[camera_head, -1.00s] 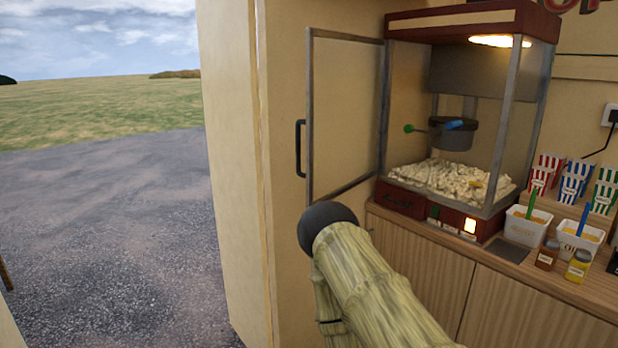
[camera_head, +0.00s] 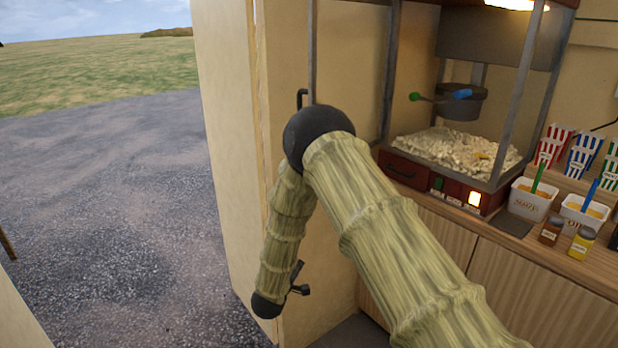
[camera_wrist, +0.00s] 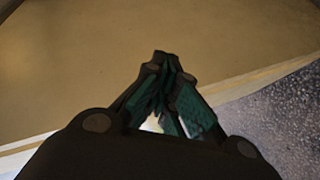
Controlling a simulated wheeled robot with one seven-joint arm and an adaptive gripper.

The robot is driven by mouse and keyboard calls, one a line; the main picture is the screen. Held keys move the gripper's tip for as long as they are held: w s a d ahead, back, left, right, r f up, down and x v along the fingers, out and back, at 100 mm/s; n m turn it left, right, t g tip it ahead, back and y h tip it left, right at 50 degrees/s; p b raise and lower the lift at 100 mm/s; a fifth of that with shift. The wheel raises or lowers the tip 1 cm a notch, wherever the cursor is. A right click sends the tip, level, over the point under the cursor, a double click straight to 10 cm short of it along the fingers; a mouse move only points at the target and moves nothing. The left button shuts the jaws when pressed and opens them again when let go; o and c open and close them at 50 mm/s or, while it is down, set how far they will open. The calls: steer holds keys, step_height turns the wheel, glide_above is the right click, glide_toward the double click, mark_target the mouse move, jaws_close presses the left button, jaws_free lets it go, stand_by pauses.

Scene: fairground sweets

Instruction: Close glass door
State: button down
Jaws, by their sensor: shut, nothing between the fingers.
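The glass door (camera_head: 311,60) of the popcorn machine (camera_head: 400,170) stands swung open to the left of the cabinet. Its grey frame and part of its black handle (camera_head: 301,97) show in the head view. My arm hides the door's lower part. My gripper (camera_head: 299,281) is low, below the door and the handle, apart from them, in front of the cream wall panel. In the wrist view my gripper's fingers (camera_wrist: 165,62) are together and hold nothing. Neither door nor handle can be made out there.
The wooden counter (camera_head: 440,232) holds white tubs (camera_head: 530,200), small bottles (camera_head: 580,243) and striped popcorn boxes (camera_head: 578,160) to the right. A cream wall panel (camera_head: 230,150) stands left of the door. Open gravel ground (camera_head: 110,200) lies beyond it.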

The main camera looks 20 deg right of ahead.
steer(key=w+a+r+m+g+h+p, duration=0.1)
steer(key=w+r+g+h, duration=0.15)
steer(key=r, duration=0.85)
steer(key=w+a+r+m+g+h, duration=0.1)
steer(key=w+r+g+h, duration=0.2)
steer(key=r, duration=0.8)
steer(key=w+a+r+g+h+p, duration=0.1)
steer(key=w+a+r+h, duration=0.2)
steer(key=r, duration=0.8)
steer(key=w+d+p, duration=0.1)
steer(key=d+p, duration=0.3)
steer(key=d, duration=0.9)
steer(key=shift+s+t+p, duration=0.1)
steer(key=shift+t+p, duration=0.15)
steer(key=shift+p, duration=0.05)
